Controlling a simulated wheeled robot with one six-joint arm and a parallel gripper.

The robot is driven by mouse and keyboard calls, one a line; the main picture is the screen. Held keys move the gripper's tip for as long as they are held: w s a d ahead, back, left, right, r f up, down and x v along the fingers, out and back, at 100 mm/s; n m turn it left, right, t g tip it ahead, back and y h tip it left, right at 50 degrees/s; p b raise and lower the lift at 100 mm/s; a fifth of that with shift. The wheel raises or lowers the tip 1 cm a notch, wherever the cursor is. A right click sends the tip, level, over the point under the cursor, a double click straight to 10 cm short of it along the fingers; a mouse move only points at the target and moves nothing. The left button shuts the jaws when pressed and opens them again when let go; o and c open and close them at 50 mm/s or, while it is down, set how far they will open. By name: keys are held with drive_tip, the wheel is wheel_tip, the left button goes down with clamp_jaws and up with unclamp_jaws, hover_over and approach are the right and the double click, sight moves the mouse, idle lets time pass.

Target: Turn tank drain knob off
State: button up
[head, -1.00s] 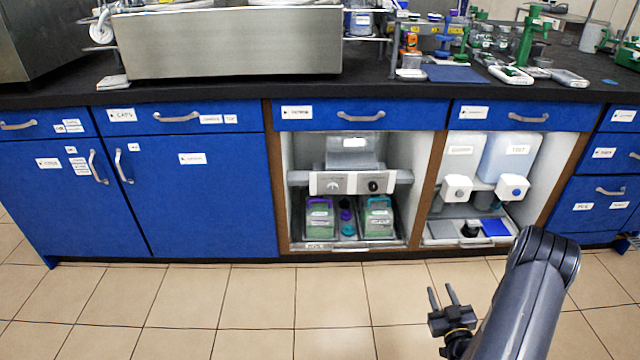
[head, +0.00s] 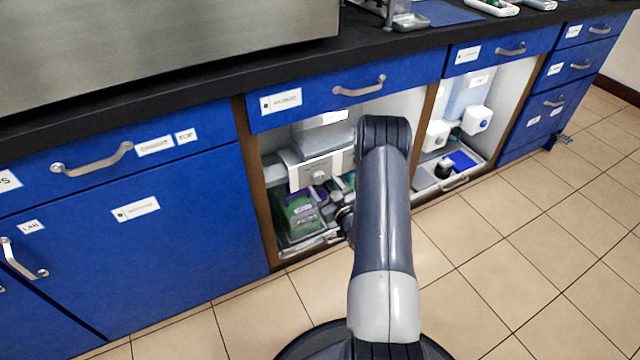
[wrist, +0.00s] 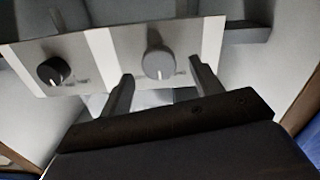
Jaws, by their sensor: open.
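A pale control panel (head: 307,175) sits in the open cabinet bay, under a clear grey tank (head: 322,138). Its light grey round knob (head: 319,176) shows in the head view. In the wrist view, the light grey knob (wrist: 158,63) and a dark knob (wrist: 53,71) are on the panel (wrist: 202,45). Their labels are too blurred to read, so I cannot tell which is the drain knob. My gripper (wrist: 161,70) is open, its fingers on either side of the light knob in the picture, with no clear contact. In the head view, my arm hides the gripper and the dark knob.
A green-sided box (head: 299,216) stands in a tray below the panel. A wooden divider (head: 427,115) separates this bay from the right one, which holds white dispensers (head: 476,120). Blue drawers (head: 322,92) are above. The tiled floor (head: 480,250) is open at right.

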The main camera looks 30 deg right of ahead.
sight(319, 178)
drive_tip(key=shift+w, duration=1.15)
drive_tip(key=shift+c, duration=0.5)
drive_tip(key=c, duration=0.9)
drive_tip(key=shift+b, duration=0.3)
